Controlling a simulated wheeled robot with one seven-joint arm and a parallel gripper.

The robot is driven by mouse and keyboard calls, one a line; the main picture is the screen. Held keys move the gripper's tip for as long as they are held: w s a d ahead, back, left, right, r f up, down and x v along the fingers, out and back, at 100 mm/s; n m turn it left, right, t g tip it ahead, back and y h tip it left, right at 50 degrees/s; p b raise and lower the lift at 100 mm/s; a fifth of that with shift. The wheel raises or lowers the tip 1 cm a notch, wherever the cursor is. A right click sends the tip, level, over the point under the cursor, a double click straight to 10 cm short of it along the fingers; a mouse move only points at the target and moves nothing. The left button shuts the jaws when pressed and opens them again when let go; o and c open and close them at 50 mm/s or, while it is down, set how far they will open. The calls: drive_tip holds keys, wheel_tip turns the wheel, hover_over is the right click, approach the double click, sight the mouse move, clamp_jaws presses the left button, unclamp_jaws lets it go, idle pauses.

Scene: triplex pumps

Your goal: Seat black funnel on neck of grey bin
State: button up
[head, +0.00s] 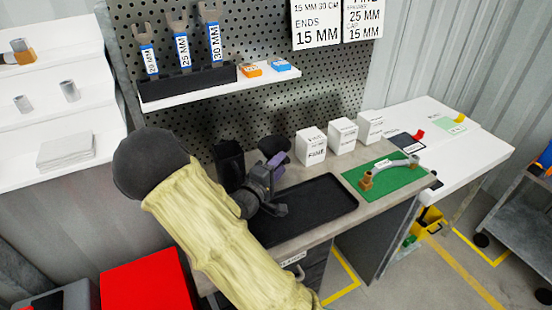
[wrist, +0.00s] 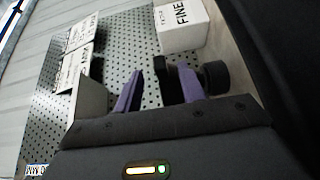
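My gripper (head: 275,170) is over the bench, between a black open box and the white boxes, with its purple fingers showing. A small black rounded thing (wrist: 212,75) is just beyond the right finger; a dark shape (head: 274,146) also shows behind my gripper in the head view. I cannot tell whether this is the black funnel. A grey open-topped container (head: 85,291) is partly in view at the lower left; I cannot tell whether it is the grey bin, and no neck shows.
A black tray (head: 335,190) lies empty on the bench. The black box (head: 230,160) stands left of my gripper. White boxes (head: 311,147) stand at the back, with a green mat (head: 405,175) at the right. A red box (head: 145,285) is on the lower left.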

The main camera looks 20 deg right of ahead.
sight(288, 158)
drive_tip(key=shift+d, duration=0.1)
drive_tip(key=x, duration=0.5)
drive_tip(key=shift+f, duration=0.1)
drive_tip(key=shift+s, duration=0.1)
drive_tip(key=shift+c, duration=0.4)
clamp_jaws()
